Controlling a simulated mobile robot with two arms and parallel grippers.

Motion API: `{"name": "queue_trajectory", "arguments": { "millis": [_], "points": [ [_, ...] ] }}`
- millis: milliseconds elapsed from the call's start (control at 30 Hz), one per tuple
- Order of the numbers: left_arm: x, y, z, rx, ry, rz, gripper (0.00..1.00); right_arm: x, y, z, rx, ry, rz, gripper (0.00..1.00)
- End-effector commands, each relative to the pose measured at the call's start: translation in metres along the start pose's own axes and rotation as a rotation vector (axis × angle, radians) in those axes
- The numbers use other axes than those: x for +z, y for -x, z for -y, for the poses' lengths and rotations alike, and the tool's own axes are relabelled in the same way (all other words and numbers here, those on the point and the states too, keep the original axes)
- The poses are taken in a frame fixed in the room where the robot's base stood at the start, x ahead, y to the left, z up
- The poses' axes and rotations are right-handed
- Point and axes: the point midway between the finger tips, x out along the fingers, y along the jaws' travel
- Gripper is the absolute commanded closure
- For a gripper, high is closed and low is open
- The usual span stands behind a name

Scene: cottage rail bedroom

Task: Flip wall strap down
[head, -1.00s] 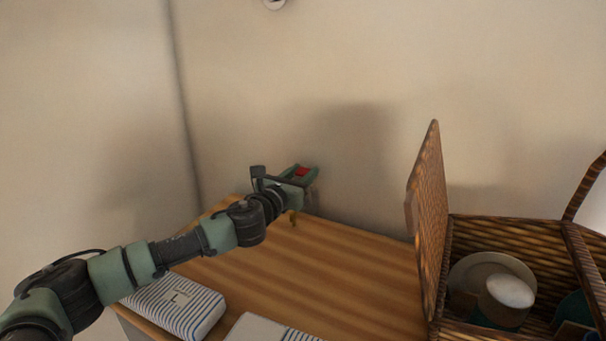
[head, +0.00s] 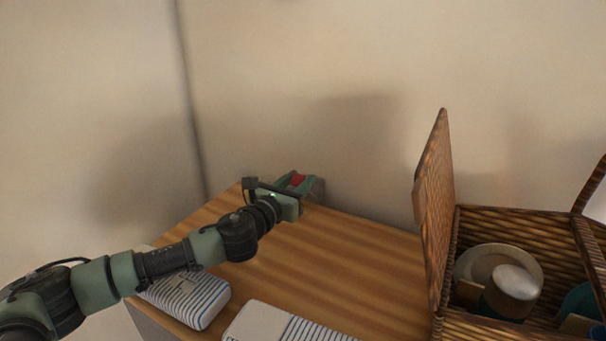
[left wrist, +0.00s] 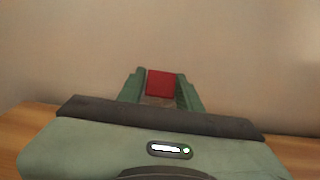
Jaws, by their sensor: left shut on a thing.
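My left gripper (head: 298,182) is low in front of the wall, above the back left part of the wooden top. It also shows in the left wrist view (left wrist: 161,78). Its green fingers are shut on a small red piece (left wrist: 160,84), which seems to be the wall strap. The red piece (head: 297,180) shows as a small patch between the fingers in the head view. Its lower part and any fixing to the wall are hidden behind the gripper. My right gripper is not in view.
A wicker basket (head: 437,230) with its lid raised stands at the right, holding plates and a cup (head: 510,290). Two striped folded cloths (head: 190,297) (head: 285,325) lie at the front. The wooden top (head: 335,260) between gripper and basket is clear.

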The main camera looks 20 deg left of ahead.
Motion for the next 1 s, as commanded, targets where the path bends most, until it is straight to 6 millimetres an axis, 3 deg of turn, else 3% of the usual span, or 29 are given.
{"name": "queue_trajectory", "arguments": {
  "millis": [200,733,767,800,1000],
  "points": [
    [-0.0114,0.0077,0.001,-0.003,0.002,-0.01,1.0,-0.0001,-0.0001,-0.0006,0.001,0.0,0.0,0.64],
    [-0.0119,0.0093,0.0009,-0.003,0.002,-0.008,1.0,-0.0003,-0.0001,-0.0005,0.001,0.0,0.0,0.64],
    [-0.0119,0.0092,0.0009,-0.003,0.002,-0.008,0.56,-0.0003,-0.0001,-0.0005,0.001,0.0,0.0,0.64],
    [-0.0117,0.0092,0.0009,-0.003,0.002,-0.007,0.49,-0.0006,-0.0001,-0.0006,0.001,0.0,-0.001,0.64],
    [-0.0098,0.0087,0.0004,-0.002,0.001,-0.004,0.49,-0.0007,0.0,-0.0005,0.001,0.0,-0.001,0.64]
  ]
}}
